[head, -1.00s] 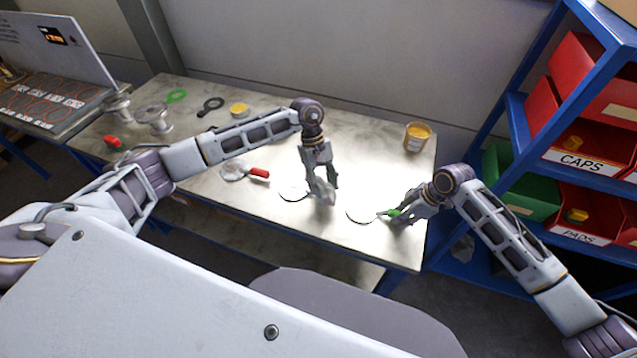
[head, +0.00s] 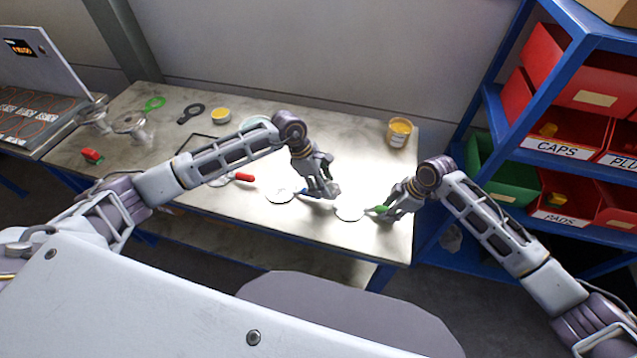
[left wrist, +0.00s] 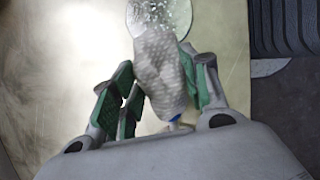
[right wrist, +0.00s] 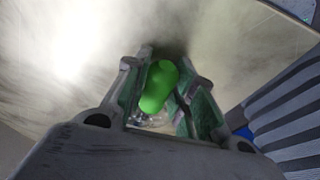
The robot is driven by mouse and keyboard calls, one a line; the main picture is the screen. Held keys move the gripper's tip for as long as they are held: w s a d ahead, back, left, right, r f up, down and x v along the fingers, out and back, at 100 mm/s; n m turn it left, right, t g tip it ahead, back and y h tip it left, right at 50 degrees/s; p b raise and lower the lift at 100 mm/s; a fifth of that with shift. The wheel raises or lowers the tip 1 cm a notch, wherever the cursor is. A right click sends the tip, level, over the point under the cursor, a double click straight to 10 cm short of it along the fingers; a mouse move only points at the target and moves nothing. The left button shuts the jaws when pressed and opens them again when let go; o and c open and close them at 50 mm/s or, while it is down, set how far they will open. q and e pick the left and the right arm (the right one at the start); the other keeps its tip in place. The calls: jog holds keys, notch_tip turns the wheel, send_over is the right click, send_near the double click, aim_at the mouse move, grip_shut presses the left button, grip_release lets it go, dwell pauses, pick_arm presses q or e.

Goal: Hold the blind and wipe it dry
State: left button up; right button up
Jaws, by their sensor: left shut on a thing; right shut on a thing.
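The blind with a green handle (head: 379,209) has a pale round disc (head: 350,213) near the table's front right. My right gripper (head: 392,207) is shut on the green handle, which shows between its fingers in the right wrist view (right wrist: 158,88). My left gripper (head: 322,188) is shut on a pale dotted cloth (left wrist: 160,65), also seen in the head view (head: 333,190). In the left wrist view, the blind's disc (left wrist: 165,14) bears droplets and lies just beyond the cloth, which partly hides it. I cannot tell whether they touch.
Another disc (head: 280,196) with a blue handle lies left of the left gripper. A red-handled tool (head: 243,177) lies further left. An orange tub (head: 398,133) stands at the back right, flanged vessels (head: 130,125) at the left. A blue shelf with bins (head: 570,130) stands right.

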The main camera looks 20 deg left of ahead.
pick_arm(q)
jog(key=n, duration=0.2)
jog(key=d+n+t, duration=0.1)
jog(key=n, duration=0.1)
jog(key=w+d+n+t, duration=0.1)
jog(key=shift+d+r+n+y, duration=0.15)
jog(key=shift+d+n+y, duration=0.1)
jog(key=shift+n+y, duration=0.15)
jog(key=d+n, duration=0.1)
jog(key=n, duration=0.1)
jog(key=d+n+t+y, duration=0.1)
jog(key=n, duration=0.1)
jog(key=w+d+n+y, duration=0.1)
jog(key=n, duration=0.1)
jog(key=shift+r+n+t, duration=0.3)
jog(key=shift+n+t, duration=0.1)
jog(key=d+r+n+y, duration=0.1)
jog(key=d+n+y, duration=0.1)
jog(key=n, duration=0.4)
jog(key=w+d+r+n+g+y, duration=0.1)
jog(key=d+n+y, duration=0.2)
jog(key=n, duration=0.4)
jog(key=shift+w+d+r, duration=0.25)
jog(key=shift+d, duration=0.4)
jog(key=shift+f, duration=0.15)
